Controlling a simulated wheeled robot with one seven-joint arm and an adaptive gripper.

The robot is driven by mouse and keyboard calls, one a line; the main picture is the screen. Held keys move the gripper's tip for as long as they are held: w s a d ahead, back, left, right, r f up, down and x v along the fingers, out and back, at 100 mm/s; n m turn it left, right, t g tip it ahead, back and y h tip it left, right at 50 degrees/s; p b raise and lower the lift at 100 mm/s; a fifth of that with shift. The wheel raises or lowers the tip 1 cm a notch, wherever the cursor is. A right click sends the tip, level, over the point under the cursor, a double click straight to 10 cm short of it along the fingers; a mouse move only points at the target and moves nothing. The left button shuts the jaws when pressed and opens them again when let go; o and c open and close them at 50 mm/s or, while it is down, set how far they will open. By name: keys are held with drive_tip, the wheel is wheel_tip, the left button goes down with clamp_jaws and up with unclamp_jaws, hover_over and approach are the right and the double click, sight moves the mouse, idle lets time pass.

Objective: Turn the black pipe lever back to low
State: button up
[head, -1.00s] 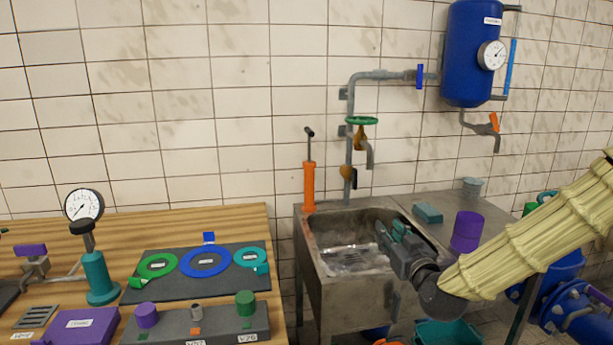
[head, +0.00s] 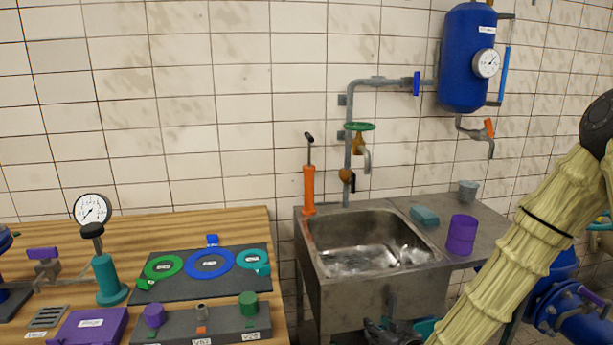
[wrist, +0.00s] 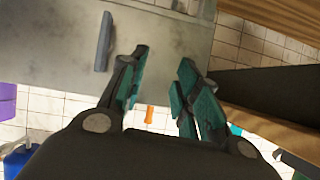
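A small black lever (head: 353,185) hangs beside a brass valve body (head: 345,175) on the grey wall pipe (head: 348,150), behind the sink. It points downward; whether that is low cannot be read. My gripper (head: 392,332) is at the bottom edge of the head view, low in front of the sink and well away from the lever. In the wrist view my gripper (wrist: 163,58) has its two teal-padded fingers apart with nothing between them. The black lever does not show in the wrist view.
The metal sink (head: 325,275) has a grey bar handle on its front, which shows in the wrist view (wrist: 103,42) close to one finger. A purple cup (head: 462,234) and teal block (head: 425,215) stand on its top. A wooden bench (head: 200,222) is at left.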

drive_tip(key=s+f+g+p, duration=0.2)
drive_tip(key=s+f+g, duration=0.2)
drive_tip(key=s+f, duration=0.7)
drive_tip(key=s+d+f+g+h+p, duration=0.1)
drive_tip(key=s+f+g, duration=0.1)
drive_tip(key=s, duration=0.7)
drive_tip(key=s+d+f+m+g+h+p, duration=0.1)
drive_tip(key=s+d+f+g, duration=0.1)
drive_tip(key=s+f, duration=0.3)
drive_tip(key=s+d+f+m+g+h+p, duration=0.1)
drive_tip(key=s+f+g, duration=0.2)
drive_tip(key=s, duration=1)
drive_tip(key=shift+s+d+f+g, duration=0.15)
drive_tip(key=shift+d+f+g, duration=0.2)
drive_tip(key=shift+f, duration=0.3)
drive_tip(key=shift+a, duration=0.1)
